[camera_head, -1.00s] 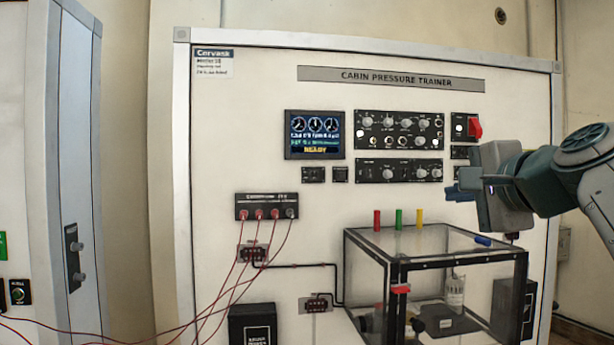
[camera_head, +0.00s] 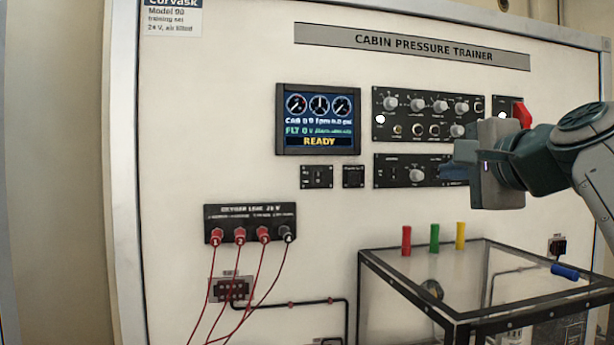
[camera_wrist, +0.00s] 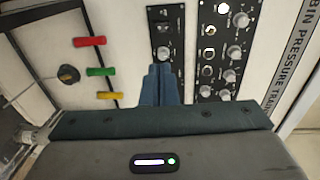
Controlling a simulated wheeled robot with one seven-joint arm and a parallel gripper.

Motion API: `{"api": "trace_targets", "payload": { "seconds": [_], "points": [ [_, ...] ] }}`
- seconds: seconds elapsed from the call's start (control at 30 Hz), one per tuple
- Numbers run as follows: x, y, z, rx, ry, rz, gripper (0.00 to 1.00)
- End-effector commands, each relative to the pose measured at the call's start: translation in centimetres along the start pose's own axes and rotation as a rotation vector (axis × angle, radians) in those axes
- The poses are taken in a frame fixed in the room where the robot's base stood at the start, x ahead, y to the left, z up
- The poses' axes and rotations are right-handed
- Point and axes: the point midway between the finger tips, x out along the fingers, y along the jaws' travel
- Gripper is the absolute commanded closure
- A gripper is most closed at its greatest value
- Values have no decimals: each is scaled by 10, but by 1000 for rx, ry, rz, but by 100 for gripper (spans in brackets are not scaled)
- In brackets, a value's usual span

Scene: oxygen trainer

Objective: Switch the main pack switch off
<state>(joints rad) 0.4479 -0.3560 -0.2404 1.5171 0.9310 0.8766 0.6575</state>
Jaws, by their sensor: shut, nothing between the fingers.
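The Cabin Pressure Trainer board (camera_head: 180,120) stands upright before me. Its upper knob panel (camera_head: 427,88) and lower knob panel (camera_head: 382,160) are dark. A red handle (camera_head: 523,113) shows at the upper right, partly behind my arm. I cannot read which control is the main pack switch. My gripper (camera_head: 447,166) is shut and empty, in front of the lower panel's right part, which it hides. In the wrist view its blue-grey fingertips (camera_wrist: 161,75) are together, just below a knob of the lower panel (camera_wrist: 163,27); the gap to the board cannot be told.
The display (camera_head: 318,119) reads READY. Two small panels (camera_head: 316,177) sit below it. Red leads hang from the terminal block (camera_head: 250,212).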

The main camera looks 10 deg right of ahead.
Motion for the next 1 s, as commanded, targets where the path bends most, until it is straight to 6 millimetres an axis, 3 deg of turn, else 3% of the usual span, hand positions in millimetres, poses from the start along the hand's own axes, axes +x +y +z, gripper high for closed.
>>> {"api": "trace_targets", "payload": {
  "seconds": [0.37,0.8,1.0],
  "points": [
    [14,0,11,-3,-27,3,100],
    [100,-2,10,-1,-22,3,100],
    [131,-2,11,-1,-22,2,100]
  ]
}}
